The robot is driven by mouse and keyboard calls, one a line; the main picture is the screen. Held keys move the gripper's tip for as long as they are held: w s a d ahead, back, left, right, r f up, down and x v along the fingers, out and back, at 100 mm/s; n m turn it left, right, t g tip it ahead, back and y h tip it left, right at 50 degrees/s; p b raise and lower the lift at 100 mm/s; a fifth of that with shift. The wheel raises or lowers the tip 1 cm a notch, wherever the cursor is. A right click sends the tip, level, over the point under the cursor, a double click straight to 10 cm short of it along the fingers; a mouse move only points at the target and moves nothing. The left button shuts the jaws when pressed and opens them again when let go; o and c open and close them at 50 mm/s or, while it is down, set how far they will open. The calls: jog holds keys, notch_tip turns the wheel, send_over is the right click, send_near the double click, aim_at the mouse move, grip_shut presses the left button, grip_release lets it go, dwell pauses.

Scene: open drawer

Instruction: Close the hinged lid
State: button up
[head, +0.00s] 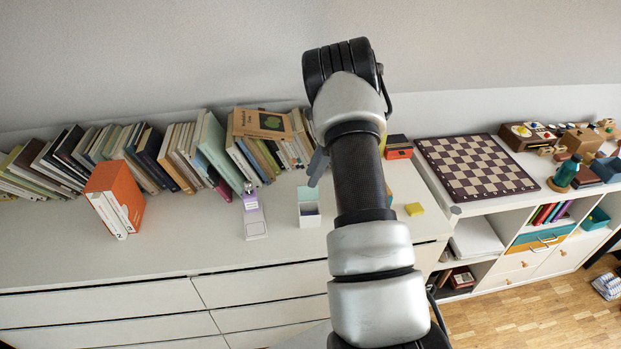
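A small white box (310,219) with a pale purple inside stands on the white dresser top. A teal panel (307,194) rises at its back and looks like its raised lid. Left of it is a narrow white and lilac item (254,222) with a purple part at its back; I cannot tell whether it has a lid. My arm reaches up and away, just right of the teal panel. Only a dark grey piece of my gripper (317,167) shows, beyond and slightly above the teal panel. My arm hides the rest, so its opening is hidden.
A row of leaning books (180,155) lines the wall. An orange file holder (116,198) stands at left. A yellow block (414,209) lies right of my arm. A chessboard (476,166) tops the right shelf. The dresser's front left top is clear.

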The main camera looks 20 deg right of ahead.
aim_at(308, 191)
jog(key=shift+x, duration=1.3)
grip_shut()
